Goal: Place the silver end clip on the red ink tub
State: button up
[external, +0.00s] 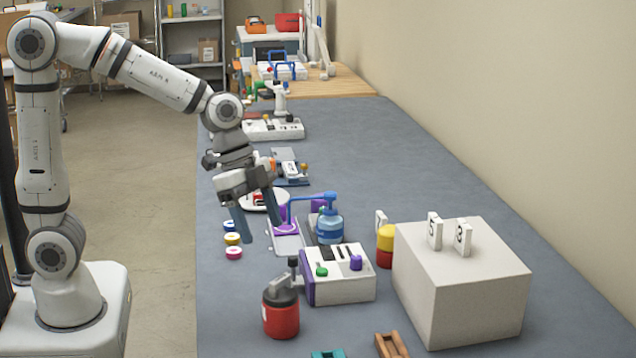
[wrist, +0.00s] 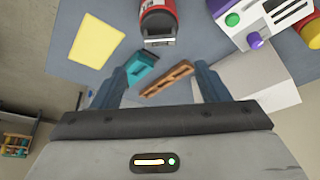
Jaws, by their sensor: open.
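A second red cylinder (external: 384,259), under a yellow one, stands beside the white box. My gripper (external: 262,235) is open and empty above the bench's left side. In the wrist view its fingers (wrist: 159,72) frame a teal block (wrist: 142,69) and a brown slotted block (wrist: 167,79), both lower down.
A white-and-purple machine (external: 340,280) with green and purple knobs stands behind the red tub. A blue bottle (external: 329,228) is behind it. A large white box (external: 475,290) fills the right. A yellow sheet (wrist: 97,41) lies on the bench. Small coloured rings (external: 233,239) lie near the left edge.

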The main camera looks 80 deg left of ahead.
jog(key=s+a+n+y, duration=0.3)
jog(key=s+n, duration=0.6)
jog(key=s, duration=0.7)
jog(key=shift+s+a+r, duration=0.15)
jog(key=shift+s+a, duration=0.2)
jog(key=shift+a, duration=0.55)
